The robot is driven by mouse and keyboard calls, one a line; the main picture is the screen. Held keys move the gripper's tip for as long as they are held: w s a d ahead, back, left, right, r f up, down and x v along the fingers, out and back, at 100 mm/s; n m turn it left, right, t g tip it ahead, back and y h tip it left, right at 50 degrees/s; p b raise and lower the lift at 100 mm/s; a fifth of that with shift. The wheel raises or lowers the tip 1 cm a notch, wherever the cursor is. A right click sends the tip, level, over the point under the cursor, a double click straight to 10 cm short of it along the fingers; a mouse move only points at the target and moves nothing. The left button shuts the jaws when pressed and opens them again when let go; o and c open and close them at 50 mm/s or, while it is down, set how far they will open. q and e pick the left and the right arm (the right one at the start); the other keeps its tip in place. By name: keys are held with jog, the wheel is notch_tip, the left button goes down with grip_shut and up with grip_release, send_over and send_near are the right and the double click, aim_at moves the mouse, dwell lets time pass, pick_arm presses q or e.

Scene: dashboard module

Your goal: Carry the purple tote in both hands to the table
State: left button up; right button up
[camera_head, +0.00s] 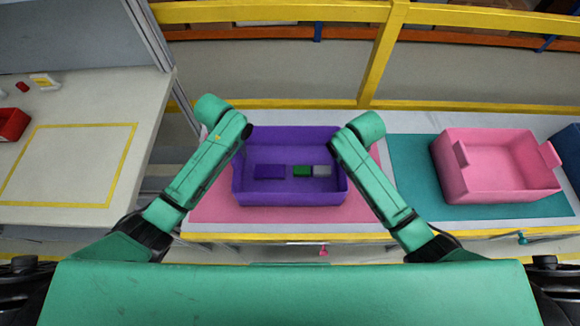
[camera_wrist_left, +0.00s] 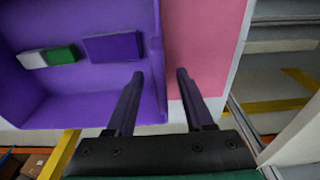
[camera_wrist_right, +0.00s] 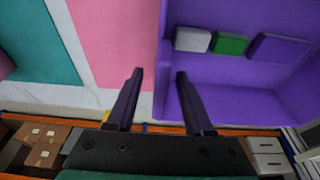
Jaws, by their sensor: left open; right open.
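The purple tote (camera_head: 290,198) stands on a pink mat (camera_head: 215,205) on the bench ahead, with a dark purple block (camera_head: 269,172), a green block (camera_head: 302,171) and a grey block (camera_head: 321,171) in it. My left gripper (camera_wrist_left: 158,72) is open, one finger on each side of the tote's side wall. My right gripper (camera_wrist_right: 159,72) is open at the opposite wall, also one finger on each side. Whether the fingers touch the walls cannot be told. In the head view the arms mostly hide both grippers. The table (camera_head: 60,215) with a yellow outlined area is at the left.
A pink tote (camera_head: 497,190) stands on a teal mat (camera_head: 412,190) to the right. A red bin (camera_head: 12,124) sits on the table's left edge. A yellow rail (camera_head: 380,60) runs behind the bench. The outlined table area is clear.

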pick_arm(q)
grip_shut()
pick_arm(e)
grip_shut()
pick_arm(q)
jog(key=shift+w+r, duration=0.1)
pick_arm(e)
jog(key=shift+w+r, duration=0.1)
dwell(0.9)
